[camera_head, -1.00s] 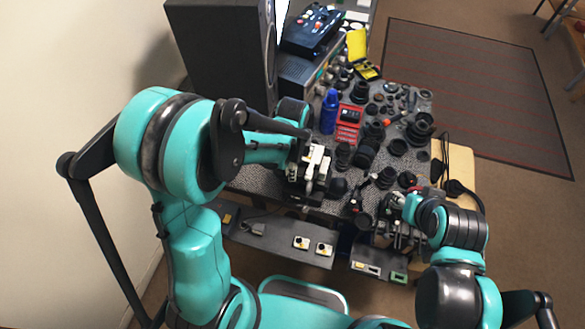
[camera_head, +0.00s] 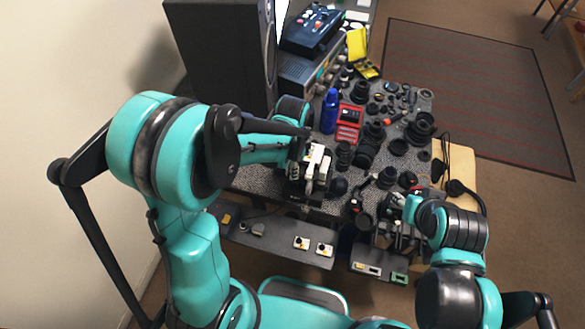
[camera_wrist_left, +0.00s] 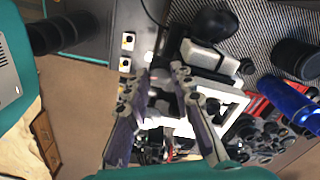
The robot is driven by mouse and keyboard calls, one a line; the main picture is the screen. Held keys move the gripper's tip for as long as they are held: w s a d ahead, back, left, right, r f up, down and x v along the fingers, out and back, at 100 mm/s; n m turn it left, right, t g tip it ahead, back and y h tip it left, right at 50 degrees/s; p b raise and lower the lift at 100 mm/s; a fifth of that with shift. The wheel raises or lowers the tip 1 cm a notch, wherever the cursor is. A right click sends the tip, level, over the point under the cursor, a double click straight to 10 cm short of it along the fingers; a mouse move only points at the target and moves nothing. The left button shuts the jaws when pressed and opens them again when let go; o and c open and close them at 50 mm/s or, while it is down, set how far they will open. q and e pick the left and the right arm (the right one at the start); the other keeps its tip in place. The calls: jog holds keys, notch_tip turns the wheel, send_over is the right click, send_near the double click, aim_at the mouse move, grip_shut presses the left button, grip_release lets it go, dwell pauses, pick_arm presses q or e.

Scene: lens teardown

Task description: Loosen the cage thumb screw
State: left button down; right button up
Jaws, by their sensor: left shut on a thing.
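The white cage (camera_head: 317,162) stands at the near edge of the speckled worktable, left of the loose lens parts. In the left wrist view, its pale frame (camera_wrist_left: 225,98) shows just right of the fingers. My left gripper (camera_wrist_left: 164,76) is at the side of the cage, its two fingers closed around a small pale piece, which looks like the thumb screw. The screw is mostly hidden by the fingertips. In the head view, my left gripper (camera_head: 306,170) is partly covered by its own wrist. My right gripper (camera_head: 394,205) is low at the table's front right, its fingers unclear.
A blue bottle (camera_head: 330,111) and a red case (camera_head: 349,123) stand behind the cage. Several black lens parts crowd the table to the right. A dark speaker (camera_head: 222,50) rises at the back left. A grey lower shelf (camera_head: 275,240) with small boxes lies below the near edge.

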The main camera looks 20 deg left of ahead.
pick_arm(q)
jog(key=n+b, duration=0.1)
jog(key=n, duration=0.2)
jog(key=shift+n, duration=0.3)
jog(key=n+b, duration=0.1)
jog(key=n, duration=0.3)
jog(key=shift+n, duration=0.3)
jog(key=n+b, duration=0.1)
jog(key=n, duration=0.2)
jog(key=shift+n, duration=2.1)
jog(key=c, duration=1.6)
grip_release()
